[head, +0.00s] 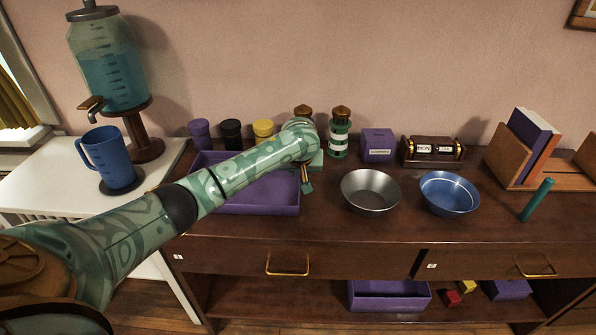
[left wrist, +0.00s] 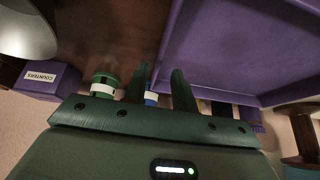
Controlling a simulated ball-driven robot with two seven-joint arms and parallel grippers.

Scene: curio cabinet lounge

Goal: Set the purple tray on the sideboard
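A purple tray (head: 258,208) lies flat on the dark wood sideboard (head: 330,222), at its left end. My left arm crosses in front of the tray and hides part of it. My left gripper (head: 306,180) is at the tray's right end, pointing down. In the left wrist view, the two fingers of the gripper (left wrist: 161,88) stand apart near the wall of the tray (left wrist: 235,45), with a gap between them. I cannot tell whether they touch the wall. My right gripper is not in view.
A steel bowl (head: 370,191) and a blue bowl (head: 449,193) stand right of the tray. Another purple tray (head: 390,303) sits on the lower shelf. A blue jug (head: 110,158) stands left.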

